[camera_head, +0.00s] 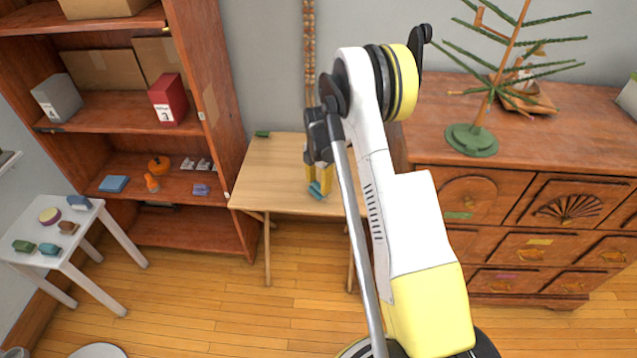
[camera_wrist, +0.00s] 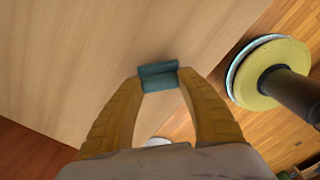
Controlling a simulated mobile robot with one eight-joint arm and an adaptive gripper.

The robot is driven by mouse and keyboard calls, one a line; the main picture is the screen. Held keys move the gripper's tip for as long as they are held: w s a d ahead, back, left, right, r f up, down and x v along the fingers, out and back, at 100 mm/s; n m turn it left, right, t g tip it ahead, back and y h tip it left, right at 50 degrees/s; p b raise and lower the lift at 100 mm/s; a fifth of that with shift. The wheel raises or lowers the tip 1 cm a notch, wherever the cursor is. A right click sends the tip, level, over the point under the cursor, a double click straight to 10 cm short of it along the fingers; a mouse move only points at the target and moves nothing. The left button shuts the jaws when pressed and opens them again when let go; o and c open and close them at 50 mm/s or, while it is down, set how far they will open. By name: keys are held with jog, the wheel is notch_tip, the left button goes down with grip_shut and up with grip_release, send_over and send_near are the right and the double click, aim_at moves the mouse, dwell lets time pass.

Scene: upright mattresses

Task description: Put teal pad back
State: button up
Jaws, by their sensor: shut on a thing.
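The teal pad (camera_wrist: 158,76) is a small block with a ridged or stepped face, between my yellow fingertips in the wrist view. In the head view the teal pad (camera_head: 316,190) shows at the fingertips, over the front part of the light wooden table (camera_head: 275,170). My gripper (camera_head: 319,184) points down and is shut on the pad; it also shows in the wrist view (camera_wrist: 162,82). I cannot tell whether the pad touches the table top. My arm hides the table's right part.
A small green item (camera_head: 262,134) lies at the table's back left. A white side table (camera_head: 95,235) holds several small coloured pieces, one teal (camera_head: 49,248). A red-brown shelf (camera_head: 130,150) stands left, a wooden dresser (camera_head: 530,190) with a small tree right. The table's left half is mostly clear.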

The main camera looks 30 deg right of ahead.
jog(key=shift+f+b, duration=0.4)
jog(key=shift+f, duration=0.15)
jog(key=o, duration=1.4)
jog(key=shift+c, duration=0.2)
notch_tip(320, 180, up, 12)
jog(key=s+a+r+m+t, duration=0.2)
jog(key=s+a+r+m, duration=0.25)
jog(key=r, duration=0.35)
jog(key=s+a+r+m+t, duration=0.1)
jog(key=s+a+r+m, duration=0.4)
jog(key=r, duration=0.3)
jog(key=s+a+m+t, duration=0.1)
jog(key=s+a+m, duration=0.2)
jog(key=s, duration=0.3)
jog(key=s+a+r+m+t, duration=0.1)
jog(key=s+a+m, duration=0.2)
jog(key=s+m, duration=0.1)
jog(key=s+a+r+m+t, duration=0.1)
jog(key=s+a+m+t, duration=0.1)
jog(key=s, duration=0.5)
jog(key=shift+s+a+m, duration=0.35)
jog(key=shift+a+m, duration=0.05)
jog(key=shift+m, duration=0.45)
